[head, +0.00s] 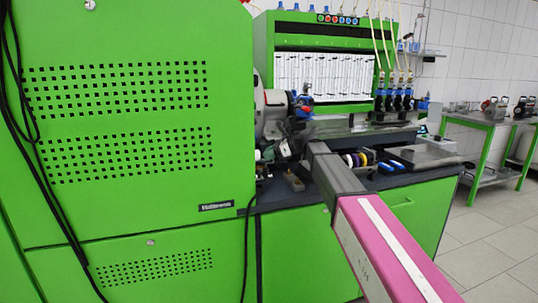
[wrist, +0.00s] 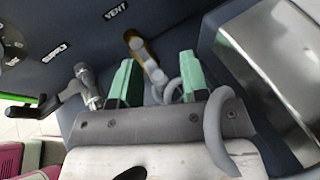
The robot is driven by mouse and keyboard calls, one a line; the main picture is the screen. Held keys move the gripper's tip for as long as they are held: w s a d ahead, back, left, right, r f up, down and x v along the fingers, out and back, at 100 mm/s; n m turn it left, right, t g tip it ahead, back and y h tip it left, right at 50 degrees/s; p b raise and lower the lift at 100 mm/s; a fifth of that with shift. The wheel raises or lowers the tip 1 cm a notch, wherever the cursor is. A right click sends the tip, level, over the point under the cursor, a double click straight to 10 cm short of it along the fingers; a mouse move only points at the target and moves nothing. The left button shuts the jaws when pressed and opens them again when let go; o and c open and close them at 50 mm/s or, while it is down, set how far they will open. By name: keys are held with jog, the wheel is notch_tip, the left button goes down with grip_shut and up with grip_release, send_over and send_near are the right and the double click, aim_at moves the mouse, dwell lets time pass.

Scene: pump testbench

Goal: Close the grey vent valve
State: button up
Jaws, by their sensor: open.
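In the wrist view, the grey vent valve (wrist: 146,58) sits below the VENT label (wrist: 116,12) on a dark panel. Its brownish upper end is toward the label, and its grey lever runs down between my fingers. My gripper (wrist: 158,64) is open, with one green finger on each side of the lever. Contact between fingers and lever cannot be told. The lever's lower end is partly hidden by the gripper body. In the head view, my arm reaches to the bench, and the valve cannot be made out there.
A second valve with a black handle (wrist: 35,108) stands left of my gripper, near the SUPPLY label (wrist: 54,52). A shiny metal box (wrist: 265,60) is close on the right. A large green cabinet (head: 130,130) fills the left of the head view. The tiled floor (head: 490,245) at right is clear.

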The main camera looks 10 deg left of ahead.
jog(key=shift+a, duration=0.15)
grip_shut()
jog(key=shift+s+m+t, duration=0.15)
jog(key=shift+m+t, duration=0.25)
jog(key=shift+t, duration=0.1)
